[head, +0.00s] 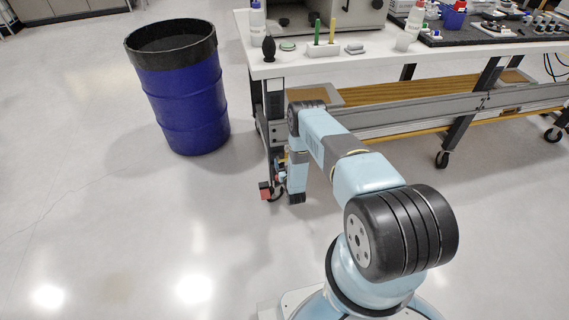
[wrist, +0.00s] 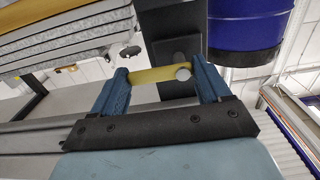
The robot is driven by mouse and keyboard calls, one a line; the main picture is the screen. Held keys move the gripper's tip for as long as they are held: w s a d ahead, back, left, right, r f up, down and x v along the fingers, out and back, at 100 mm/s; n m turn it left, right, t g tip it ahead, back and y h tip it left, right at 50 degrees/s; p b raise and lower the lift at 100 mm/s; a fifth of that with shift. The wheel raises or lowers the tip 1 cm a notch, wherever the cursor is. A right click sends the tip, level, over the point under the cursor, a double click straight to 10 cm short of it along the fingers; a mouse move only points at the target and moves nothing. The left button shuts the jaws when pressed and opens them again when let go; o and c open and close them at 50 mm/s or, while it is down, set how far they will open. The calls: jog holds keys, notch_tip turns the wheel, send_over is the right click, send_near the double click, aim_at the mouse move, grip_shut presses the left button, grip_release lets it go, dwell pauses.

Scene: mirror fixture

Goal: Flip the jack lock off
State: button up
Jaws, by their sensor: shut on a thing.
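My gripper (wrist: 160,70) shows in the wrist view, with its two blue fingers on either side of a short yellow bar (wrist: 152,75). The fingers are shut on the bar, which has a round grey end by the right finger. I take this bar to be the jack lock. It lies across a dark table leg (wrist: 172,35), and its far side is hidden. In the head view my arm reaches down beside the near left leg of the white workbench (head: 275,125), and the fingers and bar cannot be made out there. A small red and black part (head: 265,190) shows low beside my wrist.
A blue drum (head: 182,100) with a black rim stands left of the bench; it also shows in the wrist view (wrist: 250,25). The bench top (head: 275,68) holds bottles, markers and a grey machine. A castor (head: 442,158) stands farther right.

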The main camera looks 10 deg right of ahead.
jog(key=o, duration=1)
jog(key=s, duration=1.4)
jog(key=shift+f, duration=0.1)
